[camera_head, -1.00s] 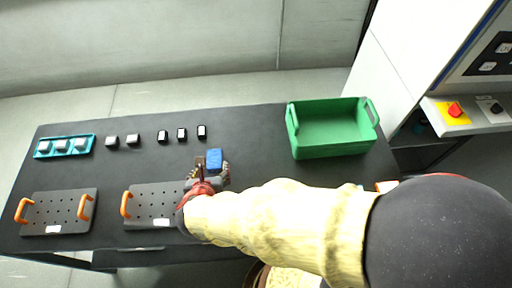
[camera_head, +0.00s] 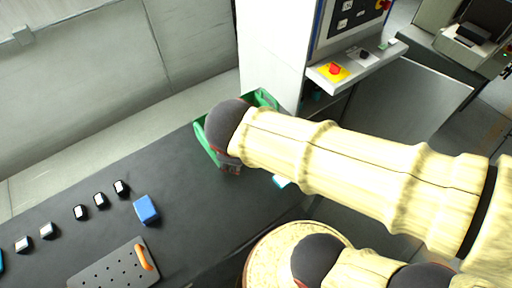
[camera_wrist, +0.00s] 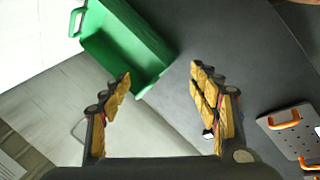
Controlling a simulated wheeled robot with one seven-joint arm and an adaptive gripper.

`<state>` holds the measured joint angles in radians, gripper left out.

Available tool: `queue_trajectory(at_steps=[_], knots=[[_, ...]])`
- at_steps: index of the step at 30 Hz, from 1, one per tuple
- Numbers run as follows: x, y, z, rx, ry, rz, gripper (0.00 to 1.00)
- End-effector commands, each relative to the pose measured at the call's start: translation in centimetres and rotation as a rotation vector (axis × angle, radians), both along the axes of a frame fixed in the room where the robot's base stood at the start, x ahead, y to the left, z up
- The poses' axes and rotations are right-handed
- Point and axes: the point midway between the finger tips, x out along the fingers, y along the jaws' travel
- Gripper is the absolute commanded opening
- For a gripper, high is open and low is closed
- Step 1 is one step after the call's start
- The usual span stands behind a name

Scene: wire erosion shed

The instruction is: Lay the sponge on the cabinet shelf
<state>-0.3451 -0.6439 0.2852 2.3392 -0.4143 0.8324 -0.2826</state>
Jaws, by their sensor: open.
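A blue block (camera_head: 146,209), which looks like the sponge, lies on the dark table left of my arm in the head view. I do not see it in the wrist view. My gripper (camera_head: 230,168) is beside the green crate, well to the right of the blue block and partly hidden by my arm. In the wrist view my gripper (camera_wrist: 162,100) is open, with nothing held between its ribbed fingers. The white cabinet (camera_head: 272,45) stands beyond the crate. A dark opening (camera_head: 318,99) shows below its control ledge; a shelf inside cannot be made out.
The green crate (camera_head: 201,138) stands at the table's far end and shows in the wrist view (camera_wrist: 98,43). Several small blocks (camera_head: 100,200) and a perforated plate with an orange handle (camera_head: 108,270) lie left. The ledge (camera_head: 357,66) carries a red button. Table between block and crate is clear.

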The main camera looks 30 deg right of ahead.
Motion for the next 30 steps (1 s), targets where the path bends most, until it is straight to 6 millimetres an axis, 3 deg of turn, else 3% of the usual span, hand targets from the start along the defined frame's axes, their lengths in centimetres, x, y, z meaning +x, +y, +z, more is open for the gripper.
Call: queue_trajectory(at_steps=[3, 10, 22, 26, 30], knots=[[-2.3, -2.2, 2.0, 0.196, -0.043, -0.29, 0.61], [-5.2, -3.2, 4.3, 0.469, -0.1, -0.647, 0.61], [-5.8, -3.1, 4.8, 0.542, -0.112, -0.731, 0.65], [-5.6, -3.0, 4.1, 0.535, -0.095, -0.729, 0.65], [-5.5, -2.9, 2.0, 0.513, -0.039, -0.739, 0.65]])
